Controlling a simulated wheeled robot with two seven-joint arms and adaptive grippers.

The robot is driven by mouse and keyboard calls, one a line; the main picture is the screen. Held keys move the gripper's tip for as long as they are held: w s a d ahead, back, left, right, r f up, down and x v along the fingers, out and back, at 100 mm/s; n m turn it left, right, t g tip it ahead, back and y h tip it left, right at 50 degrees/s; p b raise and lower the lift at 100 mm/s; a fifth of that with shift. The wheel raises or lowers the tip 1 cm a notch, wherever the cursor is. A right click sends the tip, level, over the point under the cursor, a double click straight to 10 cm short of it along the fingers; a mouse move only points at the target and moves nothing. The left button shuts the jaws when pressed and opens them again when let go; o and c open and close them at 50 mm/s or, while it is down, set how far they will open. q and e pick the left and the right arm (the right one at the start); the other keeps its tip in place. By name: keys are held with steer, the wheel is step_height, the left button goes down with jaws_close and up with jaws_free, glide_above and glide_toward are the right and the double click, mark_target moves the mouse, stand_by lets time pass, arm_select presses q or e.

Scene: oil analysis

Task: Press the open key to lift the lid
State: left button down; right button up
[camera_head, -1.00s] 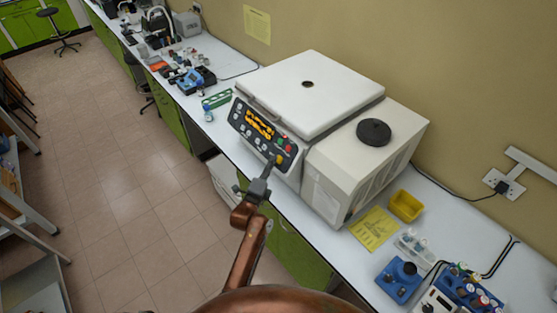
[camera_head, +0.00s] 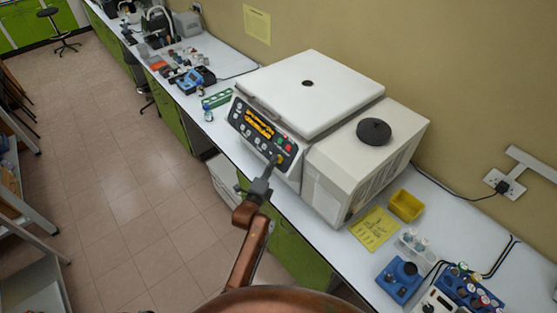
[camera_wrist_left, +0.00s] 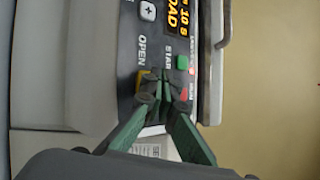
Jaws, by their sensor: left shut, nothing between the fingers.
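A white centrifuge stands on the bench with its lid (camera_head: 318,86) lying flat on top. Its dark front panel (camera_head: 240,119) carries a lit orange display, several keys, and a green and a red key. The yellow open key (camera_head: 279,160) is at the panel's lower right, partly hidden by my left gripper (camera_head: 270,168). In the left wrist view, the yellow key (camera_wrist_left: 141,78) shows beside the word OPEN, at the left edge of my shut, empty green-grey fingers (camera_wrist_left: 160,82). I cannot tell whether the fingertips touch the key. My right gripper is out of view.
A grey-white side housing (camera_head: 355,165) with a black knob (camera_head: 374,132) adjoins the centrifuge. A yellow tray (camera_head: 406,205), a yellow sheet (camera_head: 375,229) and a blue device (camera_head: 399,280) lie to the right. A green rack (camera_head: 217,99) stands to the left.

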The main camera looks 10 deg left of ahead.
arm_select(q)
steer(key=shift+w+d+f, duration=0.2)
steer(key=shift+w, duration=0.05)
stand_by(0.8)
stand_by(0.4)
steer(key=shift+s+a+r+p, duration=0.45)
steer(key=shift+s+p, duration=0.05)
steer(key=shift+s, duration=0.05)
steer(key=s+a+r+p, duration=0.1)
steer(key=p, duration=0.1)
steer(key=s+a+r+p, duration=0.1)
steer(key=s, duration=0.1)
steer(key=shift+s+a+r+p, duration=0.15)
steer(key=shift+a+r+p, duration=0.15)
steer(key=shift+p, duration=0.1)
stand_by(0.5)
